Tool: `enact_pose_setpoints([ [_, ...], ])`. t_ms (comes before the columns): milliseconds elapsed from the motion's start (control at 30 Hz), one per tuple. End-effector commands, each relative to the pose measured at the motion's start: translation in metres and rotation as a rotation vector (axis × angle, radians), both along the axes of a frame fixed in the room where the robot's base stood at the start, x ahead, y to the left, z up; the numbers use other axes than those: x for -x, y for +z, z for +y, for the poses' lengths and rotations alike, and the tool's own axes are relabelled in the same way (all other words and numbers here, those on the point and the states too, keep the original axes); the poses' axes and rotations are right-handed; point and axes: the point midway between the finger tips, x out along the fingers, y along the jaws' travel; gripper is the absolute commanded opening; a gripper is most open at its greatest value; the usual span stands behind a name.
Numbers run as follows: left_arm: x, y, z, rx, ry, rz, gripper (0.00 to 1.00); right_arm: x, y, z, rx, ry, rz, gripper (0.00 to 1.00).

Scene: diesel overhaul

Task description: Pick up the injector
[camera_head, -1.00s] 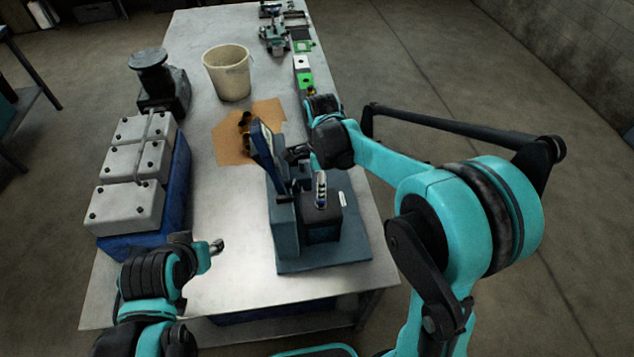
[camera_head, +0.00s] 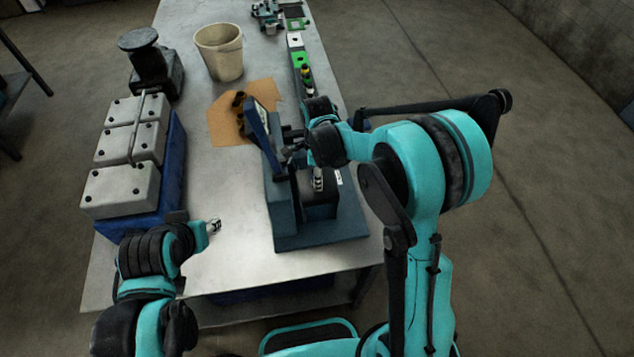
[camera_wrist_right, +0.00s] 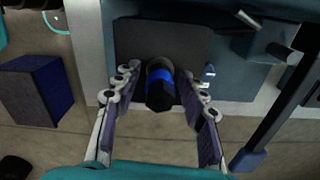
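The injector (camera_wrist_right: 160,88), a dark cylinder with a blue band, shows in the right wrist view in front of a dark block (camera_wrist_right: 150,38). My right gripper (camera_wrist_right: 157,92) is open, with one finger on each side of the injector and a visible gap to both. In the head view the right gripper (camera_head: 318,179) is over the blue-grey test stand (camera_head: 290,236), and I cannot make out the injector there. My left gripper (camera_head: 214,226) is over the table's front left, away from the stand; its opening is too small to judge.
A grey engine head on a blue block (camera_head: 120,190) stands at left, with a black pedestal (camera_head: 152,65) behind. A bucket (camera_head: 222,60) and brown cardboard (camera_head: 225,125) lie beyond the stand. A lever (camera_wrist_right: 285,95) shows at right in the wrist view. The front middle table is clear.

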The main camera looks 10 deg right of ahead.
Motion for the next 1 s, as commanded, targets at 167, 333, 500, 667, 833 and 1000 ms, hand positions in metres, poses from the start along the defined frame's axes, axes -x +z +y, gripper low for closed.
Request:
enact_pose_setpoints([
  [167, 0.0, 0.0, 0.0, 0.0, 0.0, 0.0, 0.42, 0.0, 0.0, 0.0, 0.0, 0.0, 0.0, 0.0],
  [333, 0.0, 0.0, 0.0, 0.0, 0.0, 0.0, 0.42, 0.0, 0.001, 0.0, 0.0, 0.0, 0.0, 0.0],
  [500, 0.0, 0.0, 0.0, 0.0, 0.0, 0.0, 0.42, 0.0, 0.002, 0.0, 0.0, 0.0, 0.0, 0.0],
  [667, 0.0, 0.002, 0.0, 0.0, 0.0, 0.0, 0.42, 0.0, 0.013, 0.0, 0.0, 0.0, 0.0, 0.0],
  [833, 0.0, 0.005, 0.0, 0.0, 0.0, 0.0, 0.42, 0.0, 0.038, 0.0, 0.0, 0.0, 0.0, 0.0],
  [1000, 0.0, 0.008, 0.0, 0.0, 0.0, 0.0, 0.42, 0.0, 0.072, 0.0, 0.0, 0.0, 0.0, 0.0],
])
